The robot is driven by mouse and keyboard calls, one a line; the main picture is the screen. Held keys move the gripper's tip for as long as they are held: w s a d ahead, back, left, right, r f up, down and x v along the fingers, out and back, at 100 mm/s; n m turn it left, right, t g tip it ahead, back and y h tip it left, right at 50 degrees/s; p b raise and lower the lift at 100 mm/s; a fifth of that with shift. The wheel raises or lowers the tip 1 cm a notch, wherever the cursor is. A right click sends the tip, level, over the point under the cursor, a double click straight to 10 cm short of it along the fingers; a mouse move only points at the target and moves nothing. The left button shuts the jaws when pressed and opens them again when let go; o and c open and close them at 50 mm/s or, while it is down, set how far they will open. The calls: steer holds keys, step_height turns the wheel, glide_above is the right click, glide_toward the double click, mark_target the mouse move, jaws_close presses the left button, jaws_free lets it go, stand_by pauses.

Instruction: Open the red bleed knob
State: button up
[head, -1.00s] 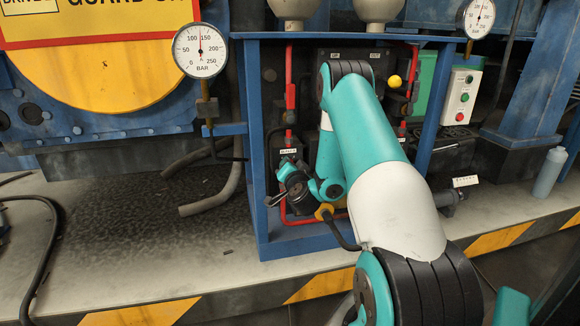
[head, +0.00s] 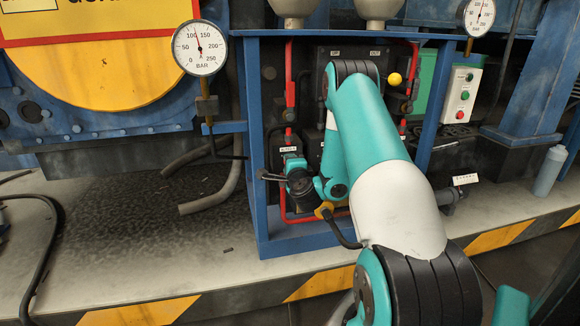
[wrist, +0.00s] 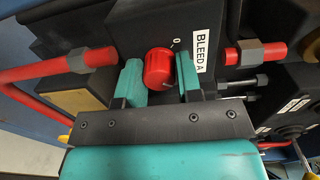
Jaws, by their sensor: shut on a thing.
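The red bleed knob (wrist: 158,70) is in the middle of the wrist view, on a dark block with a white "BLEED A" label (wrist: 204,52) and a small "0" mark beside it. My gripper (wrist: 160,74) has one teal finger on each side of the knob and is shut on it. In the head view my wrist is at the left part of the blue-framed cabinet (head: 252,130), below a small white label. The knob itself is hidden there.
Red pipes (wrist: 262,52) with grey fittings run on both sides of the block. A left pressure gauge (head: 200,48) reads a little above 100 bar. A yellow ball (head: 394,80) and a green-and-white button box (head: 462,95) are to the right of my arm.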

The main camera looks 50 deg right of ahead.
steer(key=shift+m, duration=0.8)
steer(key=o, duration=0.9)
steer(key=shift+o, duration=0.2)
